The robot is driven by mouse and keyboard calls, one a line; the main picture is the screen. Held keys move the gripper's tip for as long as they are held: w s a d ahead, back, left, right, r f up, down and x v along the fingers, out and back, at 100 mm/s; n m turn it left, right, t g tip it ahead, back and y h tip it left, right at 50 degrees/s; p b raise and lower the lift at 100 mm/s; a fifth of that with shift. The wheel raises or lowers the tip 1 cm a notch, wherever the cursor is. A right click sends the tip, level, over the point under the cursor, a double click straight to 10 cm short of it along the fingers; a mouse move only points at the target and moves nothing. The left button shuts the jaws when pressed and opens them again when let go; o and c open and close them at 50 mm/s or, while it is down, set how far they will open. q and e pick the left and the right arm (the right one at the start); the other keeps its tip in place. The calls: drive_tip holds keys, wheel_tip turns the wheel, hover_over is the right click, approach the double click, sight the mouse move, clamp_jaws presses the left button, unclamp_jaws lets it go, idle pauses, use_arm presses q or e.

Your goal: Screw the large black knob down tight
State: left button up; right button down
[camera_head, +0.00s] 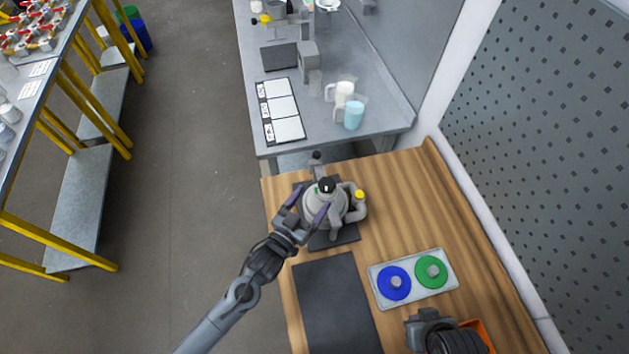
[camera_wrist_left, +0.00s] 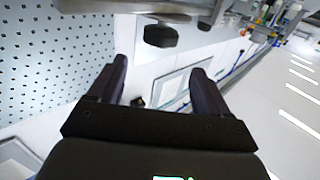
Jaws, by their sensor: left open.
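The grey agitator device (camera_head: 338,222) stands on a dark mat on the wooden table. A black knob (camera_head: 326,185) sits at its top, and a smaller-looking black knob (camera_head: 316,155) shows at its far side. I cannot tell for certain which is the large one. My left gripper (camera_head: 312,199) is open beside the device, close to the top knob. In the left wrist view a black knob (camera_wrist_left: 160,36) shows beyond the fingertips, under a metal part, and nothing is held between the fingers. What seems to be my right gripper (camera_head: 430,318) is at the bottom edge, its fingers unclear.
A yellow knob (camera_head: 360,194) is on the device's right side. A light tray (camera_head: 412,279) with a blue and a green disc lies to the right. A bare dark mat (camera_head: 336,305) lies in front. A grey bench (camera_head: 385,105) with jugs stands behind; a perforated wall is at right.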

sight(331, 178)
use_arm(q)
drive_tip(key=shift+d+f, duration=0.25)
drive_tip(key=shift+f, duration=0.4)
drive_tip(key=x, duration=0.9)
drive_tip(key=shift+w+d+p, duration=0.1)
drive_tip(key=shift+w+p, duration=0.2)
drive_tip(key=shift+w, duration=0.1)
drive_tip(key=c, duration=1)
drive_tip(key=shift+f+m+g+h, duration=0.1)
drive_tip(key=shift+m+g+h, duration=0.2)
